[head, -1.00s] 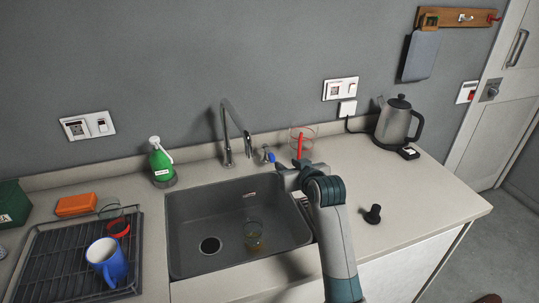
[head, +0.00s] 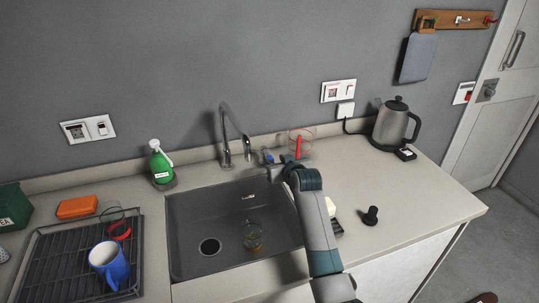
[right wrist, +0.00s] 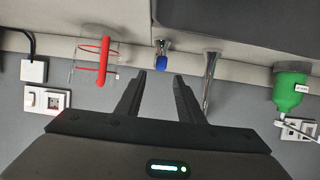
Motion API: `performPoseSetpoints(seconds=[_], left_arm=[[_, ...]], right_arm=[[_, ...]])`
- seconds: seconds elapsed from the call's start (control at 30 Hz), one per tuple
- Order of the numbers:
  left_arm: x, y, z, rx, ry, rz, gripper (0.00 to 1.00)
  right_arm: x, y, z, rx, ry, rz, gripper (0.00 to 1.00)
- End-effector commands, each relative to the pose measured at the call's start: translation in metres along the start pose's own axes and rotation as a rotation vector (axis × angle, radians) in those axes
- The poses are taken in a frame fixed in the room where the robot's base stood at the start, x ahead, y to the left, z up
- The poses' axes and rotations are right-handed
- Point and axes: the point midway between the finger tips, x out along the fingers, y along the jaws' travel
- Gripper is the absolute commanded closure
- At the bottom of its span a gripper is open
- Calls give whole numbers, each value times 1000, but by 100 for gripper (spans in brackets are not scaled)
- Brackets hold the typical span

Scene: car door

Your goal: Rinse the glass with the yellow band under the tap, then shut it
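The glass with the yellow band (head: 253,237) stands upright in the grey sink (head: 185,262), right of the drain. No water stream is visible. The chrome tap (head: 227,138) rises behind the sink, with its spout over it. Its blue-tipped handle (head: 268,156) is to its right and also shows in the right wrist view (right wrist: 162,61). My right gripper (right wrist: 160,85) is open and empty, its fingers pointing at the handle, which is beyond the tips and roughly between them. My left gripper is not in view.
A clear tumbler holding a red stick (head: 299,147) stands near the wall, close to the gripper. A kettle (head: 396,125) and black stopper (head: 371,215) are right; a green bottle (head: 160,164) is left. A rack (head: 60,262) holds a blue mug (head: 109,264) and a red-banded glass (head: 119,229).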

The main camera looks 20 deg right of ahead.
Motion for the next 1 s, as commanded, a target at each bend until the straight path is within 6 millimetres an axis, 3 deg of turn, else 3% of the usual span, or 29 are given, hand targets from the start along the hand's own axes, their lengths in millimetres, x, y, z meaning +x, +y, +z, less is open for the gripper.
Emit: performPoseSetpoints(seconds=[0.5, 1.0], left_arm=[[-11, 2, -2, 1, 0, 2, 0], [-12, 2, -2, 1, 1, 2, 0]], right_arm=[[60, 0, -1, 1, -1, 0, 66], [76, 0, 0, 0, 1, 0, 66]])
